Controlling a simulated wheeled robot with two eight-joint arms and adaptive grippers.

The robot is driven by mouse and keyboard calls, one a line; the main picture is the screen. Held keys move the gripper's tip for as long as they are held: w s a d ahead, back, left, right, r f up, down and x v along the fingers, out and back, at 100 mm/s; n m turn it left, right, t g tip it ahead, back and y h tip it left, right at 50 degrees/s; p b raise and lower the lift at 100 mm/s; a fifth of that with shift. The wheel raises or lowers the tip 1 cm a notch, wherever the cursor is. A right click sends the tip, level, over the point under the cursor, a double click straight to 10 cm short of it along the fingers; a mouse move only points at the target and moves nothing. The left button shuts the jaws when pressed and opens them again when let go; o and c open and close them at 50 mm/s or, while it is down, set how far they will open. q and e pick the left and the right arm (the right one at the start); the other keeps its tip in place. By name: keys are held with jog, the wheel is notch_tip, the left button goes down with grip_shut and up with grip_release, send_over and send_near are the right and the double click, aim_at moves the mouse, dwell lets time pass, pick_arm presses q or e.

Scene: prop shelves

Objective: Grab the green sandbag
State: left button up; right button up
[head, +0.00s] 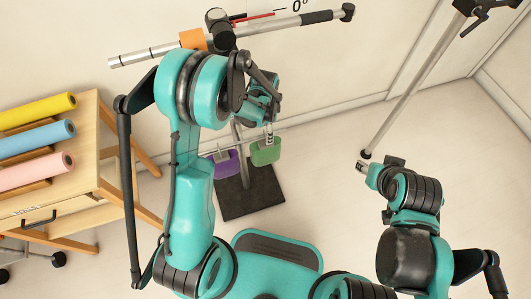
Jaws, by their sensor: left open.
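The green sandbag (266,152) hangs low in the middle of the head view, just right of a purple sandbag (222,163). Both are beside a thin upright pole above a dark square base (251,193). My left gripper (267,122) is open, just above the green sandbag in the picture. The arm partly hides its fingers, and I cannot tell whether they touch the bag or its strap. My right arm is folded at the right, and its end (366,169) is too small to read as open or shut.
A wooden rack (88,150) with yellow, blue and pink rolls stands at the left. A metal boom (290,24) with an orange part crosses the top. A slanted silver pole (415,85) stands at the right. Pale floor is clear between them.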

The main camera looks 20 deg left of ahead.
pick_arm(q)
jog(key=shift+f, duration=0.7)
jog(key=shift+r, duration=0.1)
grip_shut()
jog(key=shift+r, duration=0.15)
